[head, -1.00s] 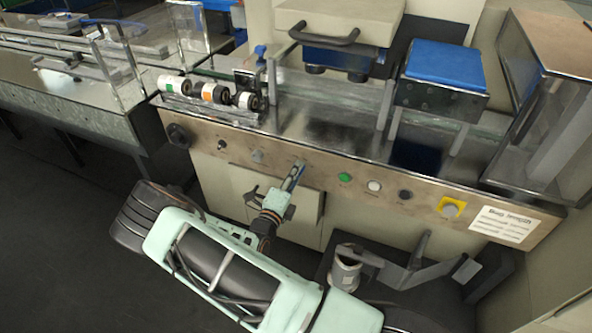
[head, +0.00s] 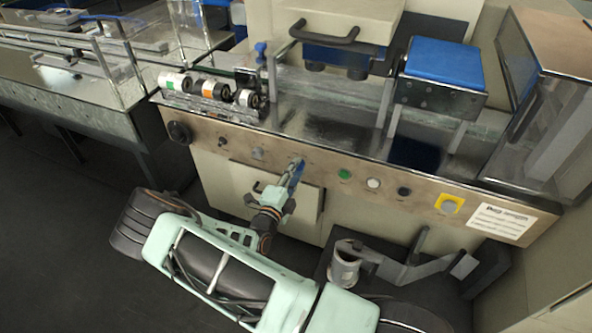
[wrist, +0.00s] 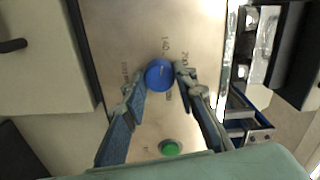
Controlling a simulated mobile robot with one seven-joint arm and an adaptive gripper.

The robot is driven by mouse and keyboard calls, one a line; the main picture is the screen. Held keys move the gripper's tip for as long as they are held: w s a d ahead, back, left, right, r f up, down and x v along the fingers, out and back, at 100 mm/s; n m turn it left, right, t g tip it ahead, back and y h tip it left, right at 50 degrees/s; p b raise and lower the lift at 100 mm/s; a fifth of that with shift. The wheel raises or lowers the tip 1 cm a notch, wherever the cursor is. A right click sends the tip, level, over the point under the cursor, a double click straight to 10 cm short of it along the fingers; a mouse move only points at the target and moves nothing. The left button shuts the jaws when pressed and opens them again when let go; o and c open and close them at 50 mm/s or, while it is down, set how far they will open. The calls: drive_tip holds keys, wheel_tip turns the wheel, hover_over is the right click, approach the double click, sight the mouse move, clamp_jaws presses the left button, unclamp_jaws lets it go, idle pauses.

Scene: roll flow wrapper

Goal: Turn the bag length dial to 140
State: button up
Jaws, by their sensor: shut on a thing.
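The blue round bag length dial (wrist: 160,75) is on the brown panel in the wrist view. Printed marks surround it; the number 140 (wrist: 165,44) is just above it in the picture, and a mark that looks like 100 mm is to its left. A faint pale line shows on the dial's face, too small to read its exact setting. My gripper (wrist: 159,78) is shut on the dial, one finger on each side. In the head view my gripper (head: 297,170) is at the panel's middle and mostly hides the dial.
A green button (head: 344,174), a white button (head: 373,183), a black knob (head: 404,191) and a yellow-backed switch (head: 449,204) are to the right. A paper label (head: 501,223) is at the panel's right end. A grey bracket (head: 400,270) stands below.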

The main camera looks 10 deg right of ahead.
drive_tip(key=o, duration=1.2)
drive_tip(key=shift+c, duration=0.2)
drive_tip(key=v, duration=1.2)
